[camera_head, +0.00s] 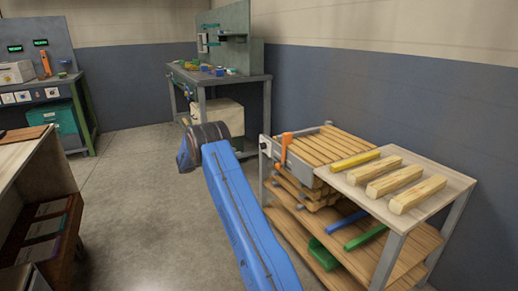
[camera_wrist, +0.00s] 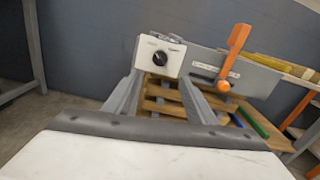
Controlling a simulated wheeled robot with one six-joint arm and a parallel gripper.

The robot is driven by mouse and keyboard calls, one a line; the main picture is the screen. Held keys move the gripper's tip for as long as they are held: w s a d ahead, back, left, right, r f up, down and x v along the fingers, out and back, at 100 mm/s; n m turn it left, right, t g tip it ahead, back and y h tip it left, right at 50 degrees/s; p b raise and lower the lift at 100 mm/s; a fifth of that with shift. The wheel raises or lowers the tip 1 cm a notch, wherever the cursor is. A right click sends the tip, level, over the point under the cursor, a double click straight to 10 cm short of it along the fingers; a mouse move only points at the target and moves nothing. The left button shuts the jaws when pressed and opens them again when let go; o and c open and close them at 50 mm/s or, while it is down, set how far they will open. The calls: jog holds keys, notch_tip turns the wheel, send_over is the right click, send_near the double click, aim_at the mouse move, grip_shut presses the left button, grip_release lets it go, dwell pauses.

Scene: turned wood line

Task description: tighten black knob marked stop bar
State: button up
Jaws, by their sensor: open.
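The black round knob (camera_wrist: 160,58) sits on the face of a small white panel box (camera_wrist: 160,50) in the wrist view. Small marks are printed above it, too small to read. My gripper (camera_wrist: 160,77) is open, with its two grey fingers spread below the knob in the picture. The knob lies beyond and between the fingertips, and nothing is held. In the head view the small box (camera_head: 265,144) shows at the left end of the slatted wooden cart, with its knob face not clear. My gripper is hidden there behind my blue arm.
Right of the knob, a grey bar (camera_wrist: 252,78) carries an orange lever (camera_wrist: 233,55) and an unreadable label. Pale wood sticks (camera_head: 385,181) lie on the cart top (camera_head: 440,183). Workbenches stand at the back and left. The floor (camera_head: 140,195) left of my arm is clear.

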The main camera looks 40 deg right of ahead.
aim_at(263, 146)
jog(key=x, duration=1.5)
jog(key=shift+d, duration=0.35)
jog(key=c, duration=1)
